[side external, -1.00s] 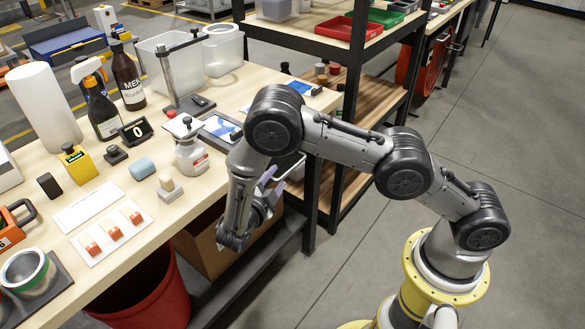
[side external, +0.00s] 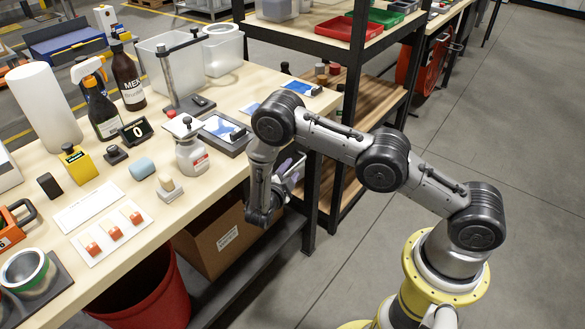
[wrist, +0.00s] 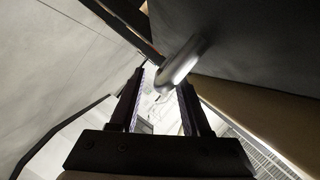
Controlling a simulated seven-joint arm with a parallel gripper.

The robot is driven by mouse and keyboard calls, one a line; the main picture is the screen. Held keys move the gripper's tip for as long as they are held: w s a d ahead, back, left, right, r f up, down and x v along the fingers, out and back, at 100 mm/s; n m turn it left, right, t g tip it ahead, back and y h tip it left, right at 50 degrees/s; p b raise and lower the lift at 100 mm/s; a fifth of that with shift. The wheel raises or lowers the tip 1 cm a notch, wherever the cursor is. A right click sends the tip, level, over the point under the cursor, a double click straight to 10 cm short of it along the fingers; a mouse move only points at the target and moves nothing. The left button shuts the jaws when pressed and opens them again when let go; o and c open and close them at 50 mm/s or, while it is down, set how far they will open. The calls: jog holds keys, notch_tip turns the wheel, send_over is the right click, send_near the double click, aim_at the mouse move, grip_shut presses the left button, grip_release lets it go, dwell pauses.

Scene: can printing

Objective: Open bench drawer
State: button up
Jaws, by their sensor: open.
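My gripper (wrist: 163,78) is open in the wrist view, with its two fingers apart. A rounded silver drawer handle (wrist: 182,60) lies at the fingertips, across the upper part of the gap. Contact with the fingers cannot be told. The dark grey drawer front (wrist: 245,42) fills the upper right of the wrist view. In the side view my gripper (side external: 282,168) is beside the bench's front edge, below the top, near the shelf rack. There my wrist hides most of the drawer, so its position is hard to see.
The workbench (side external: 225,190) carries bottles, a printing frame and small blocks. A cardboard box (side external: 215,240) and a red bin (side external: 155,290) stand below it. The black shelf rack post (side external: 350,100) is close on the right. The floor in front is clear.

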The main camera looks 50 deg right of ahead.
jog(key=shift+x, duration=1)
grip_shut()
dwell(0.8)
